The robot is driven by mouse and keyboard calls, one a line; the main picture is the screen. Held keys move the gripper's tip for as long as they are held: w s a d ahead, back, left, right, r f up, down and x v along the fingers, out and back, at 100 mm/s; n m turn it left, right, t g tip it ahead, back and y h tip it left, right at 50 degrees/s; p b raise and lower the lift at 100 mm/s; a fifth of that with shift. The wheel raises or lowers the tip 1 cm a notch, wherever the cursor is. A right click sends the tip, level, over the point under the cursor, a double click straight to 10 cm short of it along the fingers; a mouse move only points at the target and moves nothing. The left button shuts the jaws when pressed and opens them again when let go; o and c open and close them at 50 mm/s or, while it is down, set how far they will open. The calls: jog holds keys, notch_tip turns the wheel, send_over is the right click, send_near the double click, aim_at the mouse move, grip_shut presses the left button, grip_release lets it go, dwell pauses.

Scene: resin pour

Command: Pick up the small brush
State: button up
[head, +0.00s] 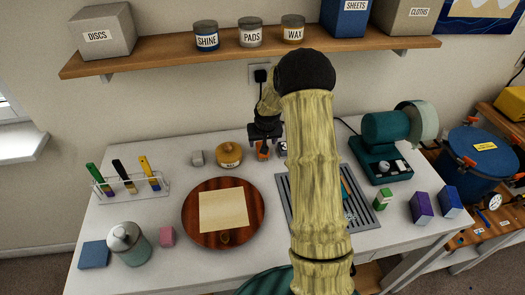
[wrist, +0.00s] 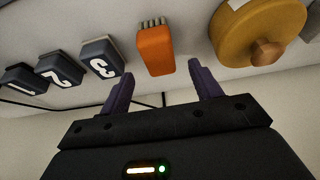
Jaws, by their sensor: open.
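The small brush (wrist: 156,52) is an orange block with short grey bristles on one end. It lies on the white table near the wall, and in the head view its orange body (head: 263,151) shows partly behind my gripper (head: 264,140). In the wrist view my gripper (wrist: 160,70) is open, its two dark purple fingers apart with the brush between and just beyond their tips. The fingers do not visibly touch it. Nothing is held.
Dark numbered blocks (wrist: 101,58) sit beside the brush. A round yellow-brown lidded pot (head: 229,154) stands close on its other side. A round wooden board (head: 190,220), a brush rack (head: 130,190) and a teal machine (head: 385,135) share the table. A shelf (head: 160,52) hangs above.

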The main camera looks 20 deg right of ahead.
jog(key=shift+f, duration=0.1)
jog(key=shift+s+p+x, duration=0.25)
jog(key=shift+p+x, duration=0.2)
jog(key=shift+x, duration=0.85)
jog(key=shift+s+p+x, duration=0.2)
jog(key=shift+p+x, duration=0.2)
jog(key=shift+x, duration=0.85)
jog(key=shift+a+f, duration=0.1)
jog(key=shift+f, duration=0.05)
jog(key=c, duration=1.1)
notch_tip(320, 180, up, 10)
jog(key=shift+r+b, duration=0.1)
jog(key=shift+b, duration=0.85)
